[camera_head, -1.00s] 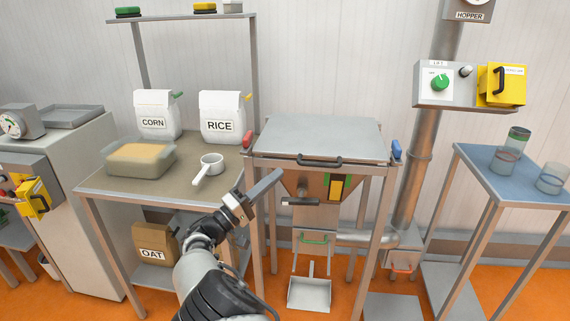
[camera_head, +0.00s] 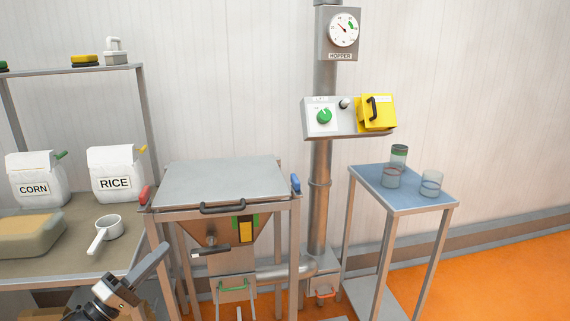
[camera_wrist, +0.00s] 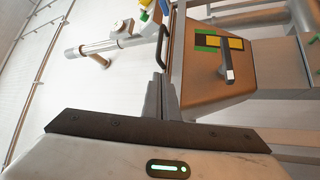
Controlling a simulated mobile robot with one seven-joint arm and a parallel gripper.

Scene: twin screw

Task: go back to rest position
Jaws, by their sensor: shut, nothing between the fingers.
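Most of my arm is outside the head view.
The bench (camera_head: 60,262) at left holds a corn bag (camera_head: 36,183), a rice bag (camera_head: 116,178), a white scoop (camera_head: 106,232) and a tub (camera_head: 28,234). A control box (camera_head: 335,118) hangs on the pipe. A blue-topped table (camera_head: 408,203) with several jars stands right, with clear orange floor beyond.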

